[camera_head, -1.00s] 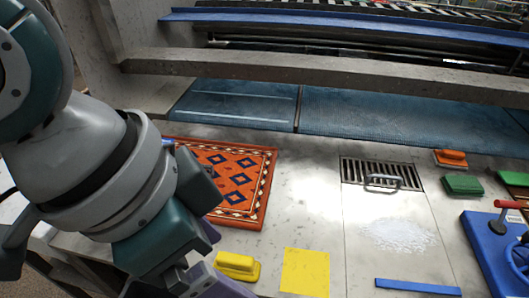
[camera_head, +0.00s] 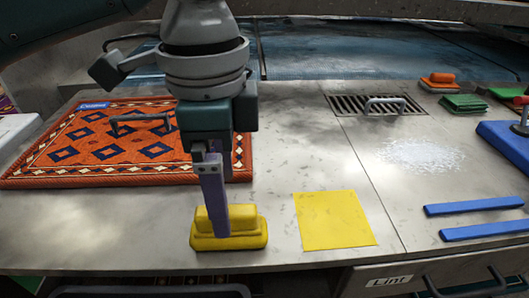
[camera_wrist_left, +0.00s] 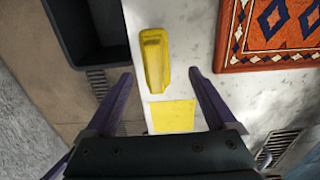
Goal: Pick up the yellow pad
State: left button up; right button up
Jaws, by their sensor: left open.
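The yellow pad (camera_head: 252,234), a thick block with a raised grip along its top, lies on the pale counter near the front edge. It also shows in the left wrist view (camera_wrist_left: 155,62), lengthwise between the fingers. My left gripper (camera_head: 215,232) points down over the pad. In the left wrist view its two purple fingers (camera_wrist_left: 162,74) are spread wide, one on each side of the pad, with nothing held. In the head view one finger hides part of the pad; whether it touches is unclear. My right gripper is out of view.
A flat yellow square (camera_head: 333,220) lies right of the pad. An orange patterned rug (camera_head: 60,165) lies behind and left. A drain grate (camera_head: 350,105), white powder (camera_head: 420,155) and blue strips (camera_head: 472,205) are to the right. A dark bin (camera_wrist_left: 90,35) lies beyond the counter edge.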

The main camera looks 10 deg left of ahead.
pick_arm(q)
jog(key=f, duration=0.5)
jog(key=shift+s+d+f+b, duration=0.1)
jog(key=shift+s+f+b, duration=0.25)
jog(key=shift+s+f, duration=0.05)
grip_shut()
dwell(0.4)
